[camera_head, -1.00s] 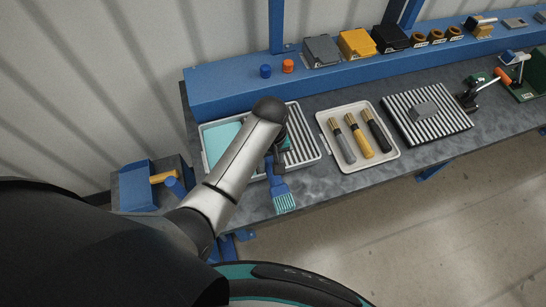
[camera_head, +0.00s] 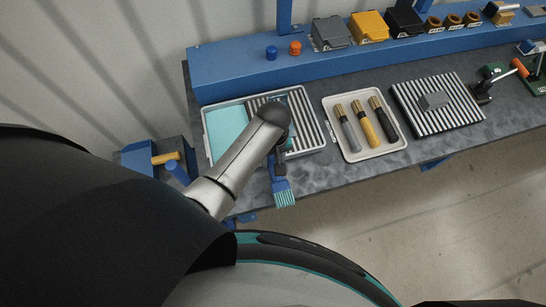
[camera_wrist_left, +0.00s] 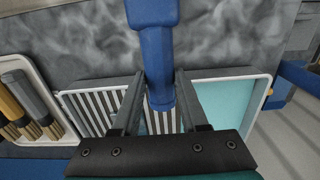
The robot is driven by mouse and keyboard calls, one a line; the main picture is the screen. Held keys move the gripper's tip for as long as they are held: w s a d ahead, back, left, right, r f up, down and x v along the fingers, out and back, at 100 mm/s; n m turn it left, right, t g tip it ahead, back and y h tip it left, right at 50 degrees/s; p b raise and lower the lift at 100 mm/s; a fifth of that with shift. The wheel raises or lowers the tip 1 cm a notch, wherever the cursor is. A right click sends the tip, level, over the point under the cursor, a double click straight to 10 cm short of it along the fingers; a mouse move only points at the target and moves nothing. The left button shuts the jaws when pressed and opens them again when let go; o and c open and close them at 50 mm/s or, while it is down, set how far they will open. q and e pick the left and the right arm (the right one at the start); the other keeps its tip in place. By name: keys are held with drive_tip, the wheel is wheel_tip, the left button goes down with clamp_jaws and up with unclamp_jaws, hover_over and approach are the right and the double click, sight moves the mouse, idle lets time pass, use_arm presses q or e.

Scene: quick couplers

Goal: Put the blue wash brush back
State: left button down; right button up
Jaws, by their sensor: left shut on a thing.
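The blue wash brush (camera_head: 282,188) has pale teal bristles that point toward the bench's front edge in the head view. My left gripper (camera_head: 279,156) is shut on its blue handle. In the left wrist view the handle (camera_wrist_left: 155,55) runs between the two fingers of my left gripper (camera_wrist_left: 161,82). The wrist view shows the brush over the grey bench and in front of a white tray (camera_wrist_left: 268,85) with a teal pad and a striped rack. My left forearm hides part of this tray (camera_head: 206,139) in the head view. My right gripper is not in view.
A white tray (camera_head: 358,157) with several dark- and yellow-handled brushes lies right of the brush. Beyond it is a striped rack (camera_head: 465,118) with a grey block. A blue bin (camera_head: 137,158) with a yellow handle stands at the left. A blue shelf (camera_head: 235,75) runs along the back.

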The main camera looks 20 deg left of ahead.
use_arm(q)
drive_tip(key=shift+c, duration=2.2)
unclamp_jaws()
drive_tip(key=shift+f, duration=0.1)
wheel_tip(320, 180, up, 13)
